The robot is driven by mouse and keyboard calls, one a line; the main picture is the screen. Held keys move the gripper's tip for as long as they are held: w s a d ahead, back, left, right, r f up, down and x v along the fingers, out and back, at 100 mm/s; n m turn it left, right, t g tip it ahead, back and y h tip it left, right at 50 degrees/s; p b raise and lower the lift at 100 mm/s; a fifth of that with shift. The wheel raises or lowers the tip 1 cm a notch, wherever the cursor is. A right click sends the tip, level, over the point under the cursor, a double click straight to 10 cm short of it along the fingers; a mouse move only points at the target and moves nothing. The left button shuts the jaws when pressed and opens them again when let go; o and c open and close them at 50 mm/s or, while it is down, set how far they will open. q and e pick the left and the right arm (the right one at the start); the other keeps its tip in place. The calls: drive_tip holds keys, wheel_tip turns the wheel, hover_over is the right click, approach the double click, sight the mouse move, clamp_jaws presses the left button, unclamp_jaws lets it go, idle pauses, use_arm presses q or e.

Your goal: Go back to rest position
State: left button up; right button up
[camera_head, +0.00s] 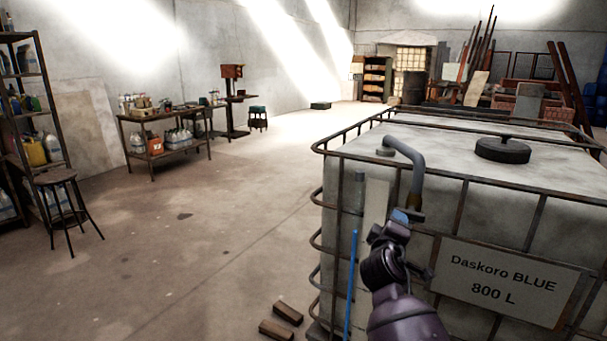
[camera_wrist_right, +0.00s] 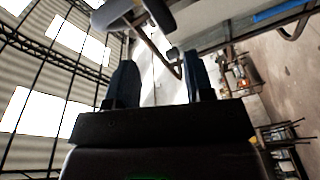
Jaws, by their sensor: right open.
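My right arm reaches up from the bottom of the head view, and its gripper (camera_head: 400,218) is in front of a white caged vat (camera_head: 480,215). The vat bears a sign (camera_head: 503,280) reading "Daskoro BLUE 800 L". A grey bent pipe (camera_head: 415,155) comes from the vat's top down to just above the gripper; whether they touch I cannot tell. In the right wrist view the two dark fingers (camera_wrist_right: 161,82) stand apart, with nothing clearly held between them. A grey curved part with a thin rod (camera_wrist_right: 160,45) shows beyond the fingertips. My left gripper is out of view.
A blue upright rod (camera_head: 351,285) stands at the vat's near left corner. Wooden blocks (camera_head: 280,324) lie on the floor beside it. A stool (camera_head: 62,205), shelf (camera_head: 38,110) and workbench (camera_head: 170,125) stand left. The floor between is open.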

drive_tip(key=s+d+f+m+g+y, duration=0.1)
drive_tip(key=s+f+m+y, duration=0.6)
drive_tip(key=s+f, duration=1.5)
drive_tip(key=s+y, duration=0.1)
drive_tip(key=s, duration=0.2)
drive_tip(key=shift+d+g, duration=0.2)
drive_tip(key=shift+g, duration=0.1)
drive_tip(key=s+d+f+g, duration=0.1)
drive_tip(key=s+f, duration=0.2)
drive_tip(key=s, duration=0.2)
drive_tip(key=s+d+f+g, duration=0.1)
drive_tip(key=s+f, duration=0.2)
drive_tip(key=s, duration=0.2)
drive_tip(key=s+d+f+m+g, duration=0.1)
drive_tip(key=s+f, duration=0.2)
drive_tip(key=s, duration=0.2)
drive_tip(key=shift+f+h, duration=0.2)
drive_tip(key=shift+h, duration=0.2)
drive_tip(key=shift+c, duration=0.3)
